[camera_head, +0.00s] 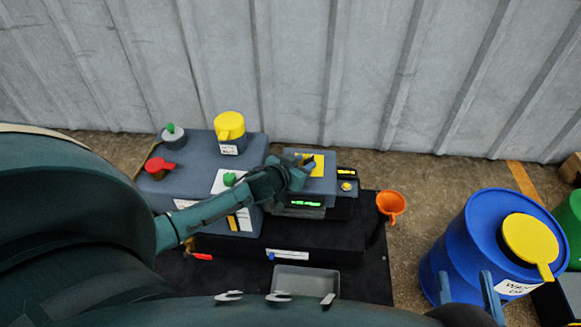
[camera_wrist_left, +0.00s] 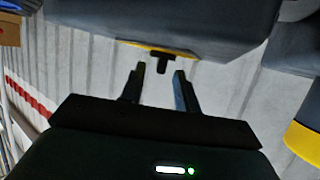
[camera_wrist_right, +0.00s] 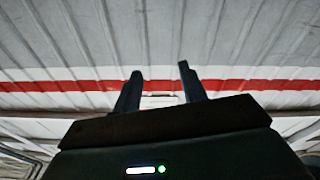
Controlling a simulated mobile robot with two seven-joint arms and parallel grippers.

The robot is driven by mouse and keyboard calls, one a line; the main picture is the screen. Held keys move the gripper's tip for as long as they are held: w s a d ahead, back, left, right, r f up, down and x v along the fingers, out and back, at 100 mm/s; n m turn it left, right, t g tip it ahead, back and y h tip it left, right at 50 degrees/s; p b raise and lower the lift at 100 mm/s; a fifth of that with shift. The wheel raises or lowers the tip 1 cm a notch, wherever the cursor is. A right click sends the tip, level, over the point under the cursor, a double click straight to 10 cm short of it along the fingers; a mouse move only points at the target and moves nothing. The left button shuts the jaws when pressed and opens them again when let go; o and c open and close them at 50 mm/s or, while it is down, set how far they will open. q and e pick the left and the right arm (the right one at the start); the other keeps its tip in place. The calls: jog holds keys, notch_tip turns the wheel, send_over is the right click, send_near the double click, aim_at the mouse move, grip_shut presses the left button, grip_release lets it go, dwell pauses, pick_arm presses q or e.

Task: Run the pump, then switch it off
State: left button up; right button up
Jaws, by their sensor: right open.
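The grey-blue pump-like unit (camera_head: 185,190) stands on a black base. On it, a yellow plate (camera_head: 317,158) carries a black switch knob, partly hidden by my left gripper (camera_head: 300,170). In the left wrist view the black knob (camera_wrist_left: 162,63) sticks out from the yellow plate's edge (camera_wrist_left: 150,46). My left gripper (camera_wrist_left: 157,83) is open, its fingers apart, with the knob just beyond the tips and roughly between them. A display (camera_head: 305,203) below the plate glows green. My right gripper (camera_head: 464,290) is open and empty before the blue drum; its wrist view shows only wall.
A blue drum (camera_head: 465,235) with a yellow lid (camera_head: 530,245) stands at right. An orange funnel (camera_head: 391,205) sits at the unit's right. A grey tray (camera_head: 308,281) lies in front.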

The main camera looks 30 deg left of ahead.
pick_arm(q)
jog(key=p+v, duration=0.4)
jog(key=v, duration=0.8)
pick_arm(e)
jog(key=shift+w+d+f+m+g+h, duration=0.1)
jog(key=shift+d+m+g+h, duration=0.4)
jog(key=shift+g+h, duration=0.15)
jog(key=shift+d+f+m+g+h, duration=0.1)
jog(key=shift+d+m+g+h, duration=0.25)
jog(key=shift+m+g+h, duration=0.3)
pick_arm(q)
jog(key=shift+s, duration=0.1)
